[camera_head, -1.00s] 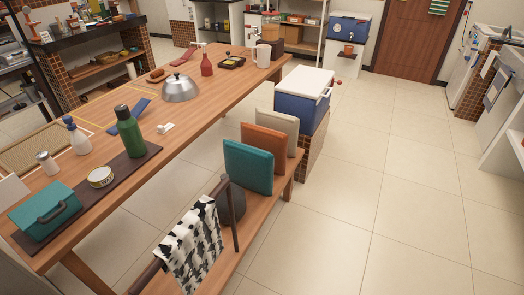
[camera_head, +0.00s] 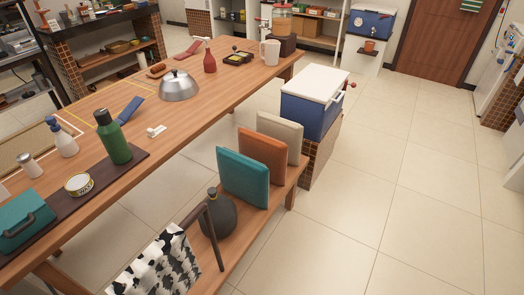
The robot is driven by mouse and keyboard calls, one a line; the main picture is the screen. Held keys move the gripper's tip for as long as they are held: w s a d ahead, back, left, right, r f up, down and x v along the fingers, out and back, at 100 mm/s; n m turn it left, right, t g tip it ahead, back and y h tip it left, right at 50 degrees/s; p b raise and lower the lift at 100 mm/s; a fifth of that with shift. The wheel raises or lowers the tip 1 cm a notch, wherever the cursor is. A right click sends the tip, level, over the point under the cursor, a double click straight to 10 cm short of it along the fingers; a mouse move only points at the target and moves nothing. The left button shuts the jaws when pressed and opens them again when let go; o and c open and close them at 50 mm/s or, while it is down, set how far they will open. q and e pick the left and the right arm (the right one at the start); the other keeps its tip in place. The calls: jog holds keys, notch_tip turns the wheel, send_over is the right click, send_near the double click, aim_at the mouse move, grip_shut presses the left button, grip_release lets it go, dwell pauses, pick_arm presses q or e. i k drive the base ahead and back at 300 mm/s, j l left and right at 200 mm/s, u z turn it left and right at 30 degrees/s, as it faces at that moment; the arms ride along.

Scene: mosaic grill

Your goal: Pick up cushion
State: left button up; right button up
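Three cushions stand upright in a row on the wooden bench beside the long table. The teal cushion (camera_head: 243,178) is nearest, the orange cushion (camera_head: 263,157) is in the middle, and the cream cushion (camera_head: 281,136) is farthest. Each partly covers the one behind it. The bench (camera_head: 231,252) bears a dark round jug (camera_head: 218,217) in front of the teal cushion. Neither of my grippers shows in the head view.
A blue cooler with a white lid (camera_head: 312,103) stands on a tiled block just past the bench. The long table (camera_head: 190,118) on the left holds bottles, a metal dome and a teal box. A cow-patterned cloth (camera_head: 157,264) hangs at the near bench end. Tiled floor (camera_head: 400,200) on the right is clear.

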aim_at(273, 152)
jog(key=i+l+u, duration=0.2)
jog(key=i+l, duration=0.2)
jog(key=l, duration=0.2)
jog(key=i+l+u, duration=0.1)
jog(key=i+l, duration=0.3)
jog(key=l, duration=0.25)
jog(key=i+l+u, duration=0.15)
jog(key=l, duration=0.15)
jog(key=i+l+u, duration=0.1)
jog(key=l, duration=0.25)
jog(key=i+l+u, duration=0.1)
jog(key=i+l, duration=0.15)
jog(key=i+l+u, duration=0.1)
jog(key=l, duration=0.35)
